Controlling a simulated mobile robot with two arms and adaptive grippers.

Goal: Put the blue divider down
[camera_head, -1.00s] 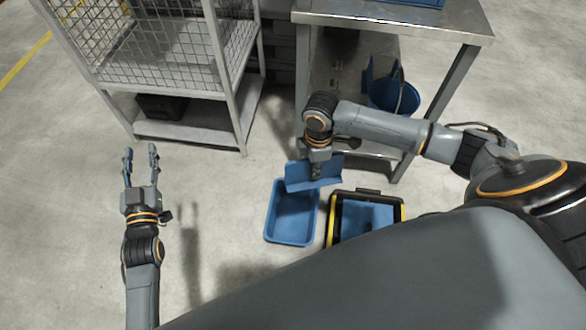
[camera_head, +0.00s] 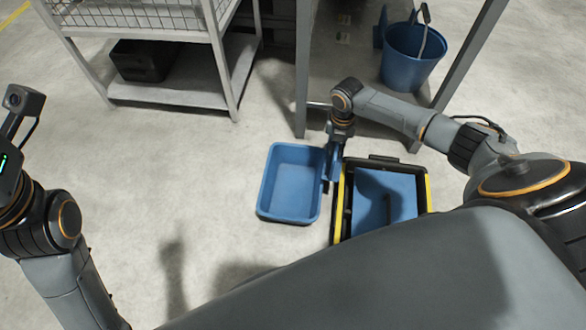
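The blue divider (camera_head: 332,164) shows nearly edge-on as a narrow strip, between the blue tray (camera_head: 264,205) and the black and yellow box (camera_head: 427,190). My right gripper (camera_head: 336,150) points down at it and appears shut on it. The fingertips are small and partly hidden, and I cannot tell whether the divider touches the floor. The body of my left gripper (camera_head: 6,165) is cut off at the left edge, with its fingers outside the picture.
The blue tray looks empty. The box shows blue inside. A wire cage rack (camera_head: 170,97) holds a black case (camera_head: 143,61). Floor left of the tray is clear.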

